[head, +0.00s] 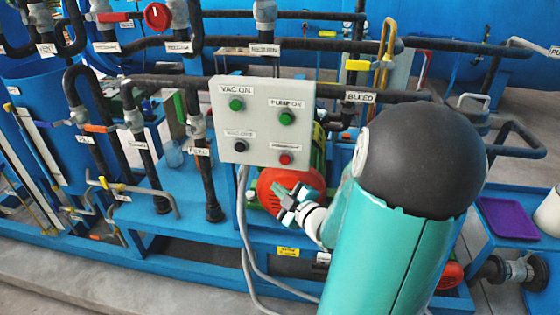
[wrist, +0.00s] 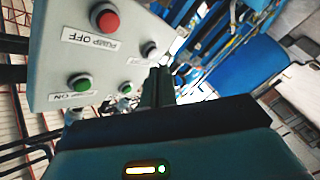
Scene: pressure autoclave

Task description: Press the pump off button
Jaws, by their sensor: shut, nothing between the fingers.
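The pump off button is a red button (head: 285,159) at the lower right of a light grey control box (head: 262,122). In the wrist view the red button (wrist: 106,19) is at the upper left, with a "PUMP OFF" label beside it. My gripper (head: 280,191) is just below the box in the head view, apart from the button in the picture. In the wrist view my gripper's dark fingers (wrist: 158,84) are together and empty, lower right of the red button. How far the fingertips are from the box's face is hard to tell.
The box also has a green pump on button (head: 287,118), a green vac on button (head: 236,104) and a black vac off button (head: 240,145). Dark pipes and valves surround it. A red round motor part (head: 270,188) is behind my gripper. Grey cables hang below the box.

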